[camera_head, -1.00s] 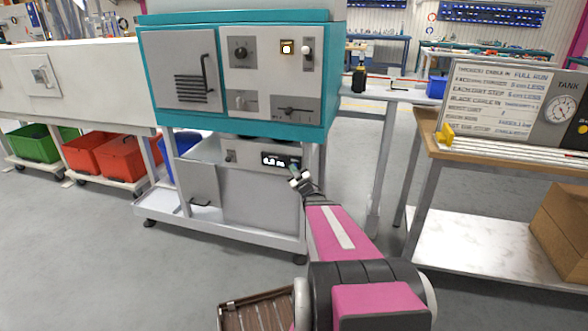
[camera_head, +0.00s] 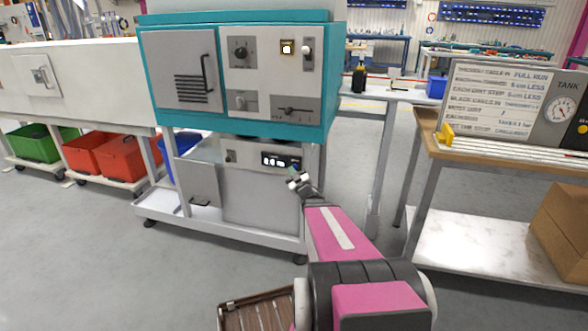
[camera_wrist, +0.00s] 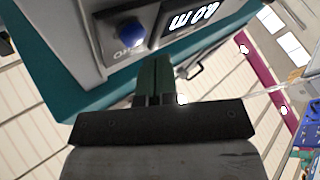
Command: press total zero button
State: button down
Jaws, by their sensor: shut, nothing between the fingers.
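A blue round button (camera_wrist: 131,33) sits on a grey plate with a partly legible label in the wrist view. Beside it is a lit display (camera_wrist: 190,14) with white characters, seen turned over. In the head view the display (camera_head: 281,161) is on the grey lower unit under the teal cabinet; the button cannot be made out there. My gripper (camera_head: 294,177) is in front of that unit, just below and right of the display. In the wrist view my gripper (camera_wrist: 154,62) has its dark green fingers together and empty, with the tips apart from the button in the picture.
The teal-framed cabinet (camera_head: 235,126) with knobs and switches overhangs the unit. A bench (camera_head: 432,148) with a sign board stands at right. Red bins (camera_head: 122,155) are at left. Open floor (camera_head: 90,250) lies at front left.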

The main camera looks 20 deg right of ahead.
jog(key=s+a, duration=0.1)
jog(key=s, duration=0.1)
jog(key=s+a, duration=0.1)
jog(key=s, duration=0.1)
jog(key=shift+a, duration=0.4)
dwell(0.7)
jog(key=s+a+f+m+g+h, duration=0.35)
jog(key=f+m+g+h, duration=0.2)
jog(key=f+g, duration=0.45)
jog(key=s+a+m+g+y, duration=0.1)
jog(key=s+a+g, duration=0.3)
jog(key=s, duration=0.3)
jog(key=s+a+m+g+y, duration=0.1)
jog(key=s+a+g, duration=0.3)
jog(key=s+g, duration=0.3)
jog(key=shift+s+f, duration=0.3)
jog(key=shift+f, duration=0.1)
